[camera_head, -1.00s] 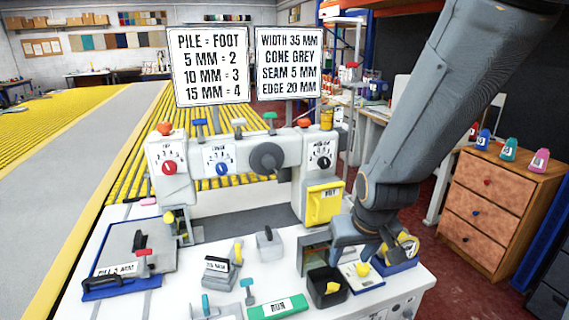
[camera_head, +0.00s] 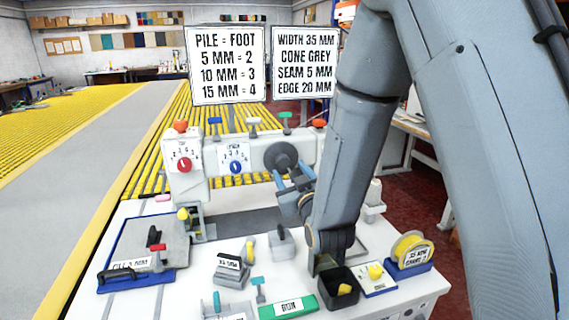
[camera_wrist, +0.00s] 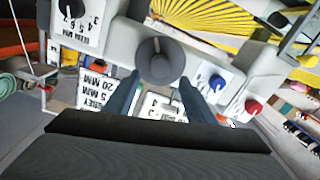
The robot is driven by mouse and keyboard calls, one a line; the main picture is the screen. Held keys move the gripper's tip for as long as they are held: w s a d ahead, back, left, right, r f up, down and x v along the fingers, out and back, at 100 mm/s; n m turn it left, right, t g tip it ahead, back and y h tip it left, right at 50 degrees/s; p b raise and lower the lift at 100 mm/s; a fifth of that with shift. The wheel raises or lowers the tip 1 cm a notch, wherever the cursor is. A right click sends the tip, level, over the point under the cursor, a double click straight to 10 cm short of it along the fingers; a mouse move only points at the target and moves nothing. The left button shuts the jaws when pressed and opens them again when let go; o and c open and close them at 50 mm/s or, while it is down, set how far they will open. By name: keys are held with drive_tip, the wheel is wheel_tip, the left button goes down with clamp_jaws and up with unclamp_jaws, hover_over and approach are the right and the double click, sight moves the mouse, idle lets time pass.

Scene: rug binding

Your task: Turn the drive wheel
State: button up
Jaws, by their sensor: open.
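The drive wheel, a dark grey round knob (camera_head: 279,155), sits on the front of the white sewing machine (camera_head: 209,178). In the wrist view the wheel (camera_wrist: 161,60) is straight ahead, with a lighter hub. My gripper (camera_head: 291,178) is open just in front of and below the wheel in the head view. In the wrist view its two blue-grey fingers (camera_wrist: 158,88) point at the wheel, one towards each side of its lower rim. I cannot tell whether they touch it.
A red dial (camera_head: 184,164) and a blue dial (camera_head: 236,167) are left of the wheel. Below are a green RUN block (camera_head: 288,306), a black bin (camera_head: 338,285), a yellow tape roll (camera_head: 409,247) and a grey weight (camera_head: 281,243). Two sign boards (camera_head: 228,64) stand behind the machine.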

sight(284, 162)
drive_tip(key=p+x, duration=0.2)
drive_tip(key=x, duration=0.4)
drive_tip(key=shift+w, duration=0.25)
drive_tip(key=c, duration=1)
drive_tip(key=shift+f, duration=0.1)
drive_tip(key=shift+c, duration=0.2)
drive_tip(key=shift+n+b, duration=0.3)
drive_tip(key=shift+n, duration=0.1)
